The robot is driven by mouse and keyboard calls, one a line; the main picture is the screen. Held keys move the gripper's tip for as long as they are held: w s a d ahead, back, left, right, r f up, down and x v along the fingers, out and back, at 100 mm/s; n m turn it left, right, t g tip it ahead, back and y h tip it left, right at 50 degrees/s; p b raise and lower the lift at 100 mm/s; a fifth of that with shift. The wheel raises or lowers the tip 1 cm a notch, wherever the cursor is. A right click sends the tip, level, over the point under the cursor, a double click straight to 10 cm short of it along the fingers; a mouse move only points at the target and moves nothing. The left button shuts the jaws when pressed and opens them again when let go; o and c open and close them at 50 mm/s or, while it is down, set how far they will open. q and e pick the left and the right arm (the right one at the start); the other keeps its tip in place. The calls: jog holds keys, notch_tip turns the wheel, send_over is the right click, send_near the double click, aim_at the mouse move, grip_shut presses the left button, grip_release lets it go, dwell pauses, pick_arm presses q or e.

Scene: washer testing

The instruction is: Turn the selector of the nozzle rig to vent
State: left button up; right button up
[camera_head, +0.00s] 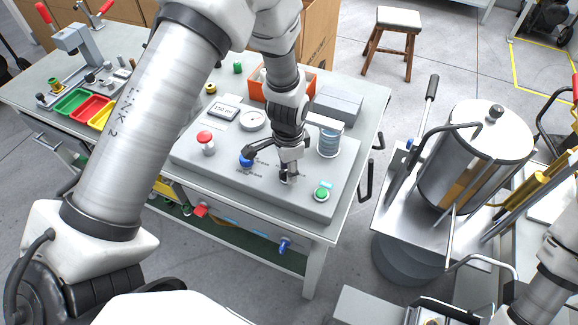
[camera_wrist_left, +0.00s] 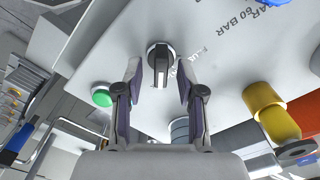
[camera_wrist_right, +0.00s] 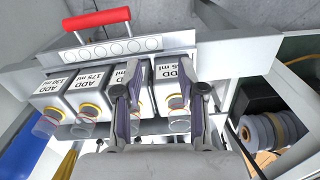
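The nozzle rig is a grey sloped panel (camera_head: 215,165) on a table in the head view. Its selector (camera_wrist_left: 158,62), a dark round base with a light grey bar handle, shows in the left wrist view. My left gripper (camera_head: 287,176) is over the panel and mostly hides the selector in the head view. In the left wrist view its open fingers (camera_wrist_left: 160,70) stand on either side of the handle, with gaps showing. The printed labels are only partly legible. My right gripper (camera_wrist_right: 160,72) is open, in front of several labelled bottles, away from the rig.
The panel carries a blue knob (camera_head: 246,161), a green button (camera_head: 321,194), a red button (camera_head: 205,138), a gauge (camera_head: 253,120) and a clear cylinder (camera_head: 329,142). An orange bin (camera_head: 305,83) stands behind. A steel tank (camera_head: 470,165) is at the right.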

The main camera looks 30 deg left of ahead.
pick_arm(q)
jog(key=shift+s+a, duration=0.2)
jog(key=shift+w+d, duration=0.1)
jog(key=shift+d, duration=0.05)
grip_shut()
jog(key=shift+n, duration=0.4)
jog(key=n+p, duration=0.1)
jog(key=n, duration=0.2)
jog(key=shift+r+p, duration=0.1)
jog(key=shift+p, duration=0.25)
jog(key=n+p, duration=0.1)
jog(key=n, duration=0.4)
jog(key=shift+w, duration=0.1)
grip_release()
